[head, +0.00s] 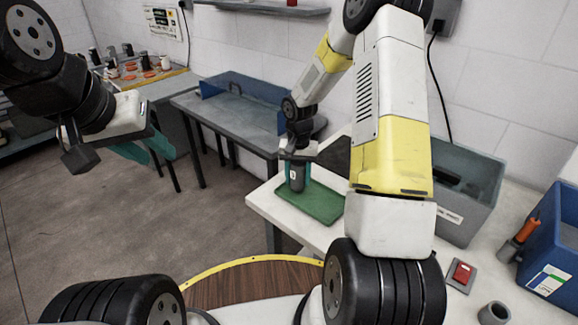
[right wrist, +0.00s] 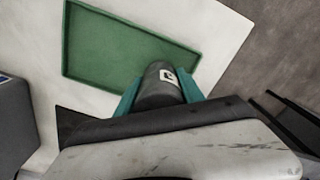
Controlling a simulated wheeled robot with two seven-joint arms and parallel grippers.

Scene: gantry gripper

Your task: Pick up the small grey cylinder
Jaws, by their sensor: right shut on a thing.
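A dark grey cylinder (head: 297,178) with a small white label is upright in my right gripper (head: 296,164), at the left part of the green tray (head: 322,205). In the right wrist view the cylinder (right wrist: 160,84) sits between the two teal fingers of the right gripper (right wrist: 163,92), which is shut on it. I cannot tell whether its base touches the tray. A short grey hollow cylinder (head: 494,313) stands on the white table at the bottom right. My left gripper (head: 147,150) hangs over the floor at the left, open and empty.
The white table (head: 266,206) also holds a grey bin (head: 470,195), a red switch (head: 462,273), an orange-handled tool (head: 527,231) and a blue bin (head: 556,240). A grey bench (head: 222,122) stands behind. In the right wrist view the tray (right wrist: 120,50) is otherwise empty.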

